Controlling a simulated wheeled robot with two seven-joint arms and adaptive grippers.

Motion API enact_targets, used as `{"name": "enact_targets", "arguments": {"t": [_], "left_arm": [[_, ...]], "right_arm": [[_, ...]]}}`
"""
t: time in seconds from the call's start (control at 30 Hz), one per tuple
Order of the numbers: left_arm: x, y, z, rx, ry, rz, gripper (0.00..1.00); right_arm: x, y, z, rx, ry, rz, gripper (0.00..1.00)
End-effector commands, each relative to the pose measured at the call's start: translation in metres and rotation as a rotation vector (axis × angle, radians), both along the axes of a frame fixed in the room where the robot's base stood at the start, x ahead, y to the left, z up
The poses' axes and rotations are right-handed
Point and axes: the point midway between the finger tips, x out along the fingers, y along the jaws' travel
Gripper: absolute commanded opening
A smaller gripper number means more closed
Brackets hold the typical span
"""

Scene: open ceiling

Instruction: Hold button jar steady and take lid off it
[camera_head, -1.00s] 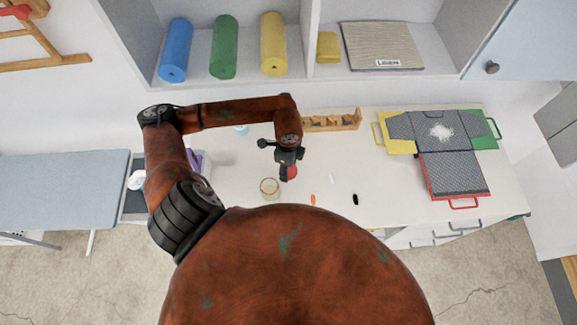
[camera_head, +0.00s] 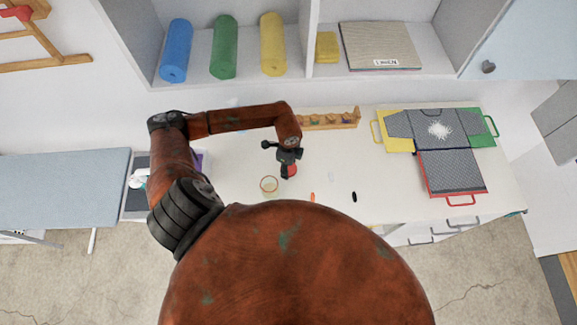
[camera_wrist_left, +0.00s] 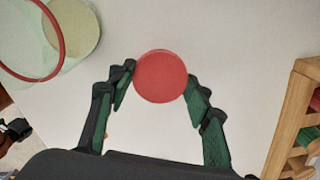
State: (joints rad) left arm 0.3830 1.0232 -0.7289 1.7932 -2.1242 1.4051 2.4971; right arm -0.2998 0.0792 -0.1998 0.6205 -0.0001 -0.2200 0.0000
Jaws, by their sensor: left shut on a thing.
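The button jar (camera_head: 269,184) stands open on the white table, a clear jar with a reddish rim and pale contents. It also shows in the left wrist view at the upper left (camera_wrist_left: 62,62). The round red lid (camera_wrist_left: 160,77) is off the jar and sits between the fingertips of my left gripper (camera_head: 289,166), which is shut on it. The lid also shows in the head view (camera_head: 291,171), just right of the jar and apart from it. My right gripper is not in view.
A wooden rack (camera_head: 330,120) stands at the table's back. An orange item (camera_head: 312,197) and a black item (camera_head: 354,197) lie right of the jar. A cloth shirt on a coloured folding board (camera_head: 440,150) covers the right side. Table between is mostly clear.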

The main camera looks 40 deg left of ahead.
Motion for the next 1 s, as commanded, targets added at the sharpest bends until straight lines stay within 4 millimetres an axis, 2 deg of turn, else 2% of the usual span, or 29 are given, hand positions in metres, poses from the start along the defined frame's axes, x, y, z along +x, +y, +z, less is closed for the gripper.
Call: {"name": "enact_targets", "arguments": {"t": [0.07, 0.1, 0.33, 0.57, 0.7, 1.0], "left_arm": [[0.000, 0.000, -0.004, 0.000, 0.000, 0.000, 0.17], [0.000, 0.000, -0.003, 0.000, 0.000, 0.000, 0.48], [0.000, 0.000, -0.002, 0.000, 0.000, 0.000, 0.63], [0.000, 0.000, -0.002, 0.000, 0.000, 0.000, 0.63], [0.001, 0.000, 0.006, 0.000, -0.002, 0.000, 0.63], [0.001, 0.000, 0.052, 0.001, -0.003, -0.002, 0.63]], "right_arm": [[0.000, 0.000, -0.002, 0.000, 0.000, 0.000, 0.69], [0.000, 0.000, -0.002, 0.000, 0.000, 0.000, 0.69], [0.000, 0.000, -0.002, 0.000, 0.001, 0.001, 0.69], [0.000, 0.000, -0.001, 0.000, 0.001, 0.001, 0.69], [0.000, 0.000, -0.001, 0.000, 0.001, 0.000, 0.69], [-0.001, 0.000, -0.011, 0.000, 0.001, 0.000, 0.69]]}}
